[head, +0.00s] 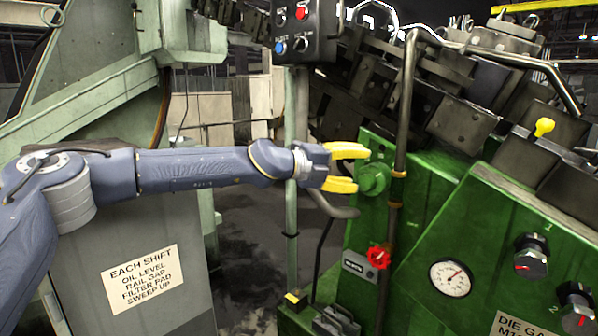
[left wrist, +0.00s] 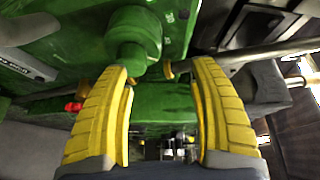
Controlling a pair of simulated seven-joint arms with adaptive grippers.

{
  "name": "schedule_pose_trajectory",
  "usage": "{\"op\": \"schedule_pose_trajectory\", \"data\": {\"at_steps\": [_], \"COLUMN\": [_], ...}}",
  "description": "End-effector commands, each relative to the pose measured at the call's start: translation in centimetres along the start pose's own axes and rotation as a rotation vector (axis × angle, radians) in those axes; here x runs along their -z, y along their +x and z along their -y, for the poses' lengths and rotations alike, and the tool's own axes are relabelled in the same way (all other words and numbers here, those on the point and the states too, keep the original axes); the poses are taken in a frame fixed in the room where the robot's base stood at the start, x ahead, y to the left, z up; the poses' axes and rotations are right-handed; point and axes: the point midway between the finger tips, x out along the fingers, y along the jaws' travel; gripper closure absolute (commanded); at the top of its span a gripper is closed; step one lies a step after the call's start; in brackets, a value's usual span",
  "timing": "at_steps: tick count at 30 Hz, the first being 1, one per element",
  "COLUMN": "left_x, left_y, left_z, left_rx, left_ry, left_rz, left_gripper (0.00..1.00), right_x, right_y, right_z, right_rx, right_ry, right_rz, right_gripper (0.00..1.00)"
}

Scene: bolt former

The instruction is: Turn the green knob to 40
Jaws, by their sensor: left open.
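The green knob (head: 374,178) is a round, stepped knob on the upper left face of the green machine. My left gripper (head: 357,168) has its two yellow fingers spread, one above the other, with their tips close to the left side of the knob. Nothing is between the fingers. In the left wrist view the knob (left wrist: 133,38) lies just beyond the tips of the open gripper (left wrist: 162,65), offset toward the left finger. I cannot tell if a fingertip touches it. No scale marks are readable on the knob. My right gripper is not seen.
A dark vertical pipe (head: 403,110) runs just right of the knob. Below are a red valve handle (head: 378,257) and a dial gauge (head: 451,278). Two black knobs (head: 531,255) marked 1 and 2 sit at right. A control box (head: 305,30) hangs above my left arm.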

Motion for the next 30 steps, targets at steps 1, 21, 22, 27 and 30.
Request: {"op": "schedule_pose_trajectory", "data": {"at_steps": [1, 21, 22, 27, 30], "left_x": [0.0, 0.2, 0.2, 0.3, 0.3], "left_y": [-0.3, -4.2, -4.4, -5.4, -6.0], "left_z": [-0.1, -0.4, -0.4, -0.5, -0.5], "left_rx": [0.000, -0.002, -0.002, -0.002, -0.002], "left_ry": [0.000, -0.001, -0.001, -0.001, -0.001], "left_rz": [0.000, -0.001, -0.001, -0.001, -0.001], "left_gripper": [0.38, 0.38, 0.38, 0.38, 0.38], "right_x": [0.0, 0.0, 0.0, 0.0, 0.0], "right_y": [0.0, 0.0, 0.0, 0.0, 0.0], "right_z": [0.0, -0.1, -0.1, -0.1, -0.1], "right_rx": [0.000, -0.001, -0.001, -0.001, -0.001], "right_ry": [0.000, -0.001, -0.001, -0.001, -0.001], "right_rz": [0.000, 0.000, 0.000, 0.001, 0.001], "right_gripper": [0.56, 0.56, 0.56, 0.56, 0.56]}}
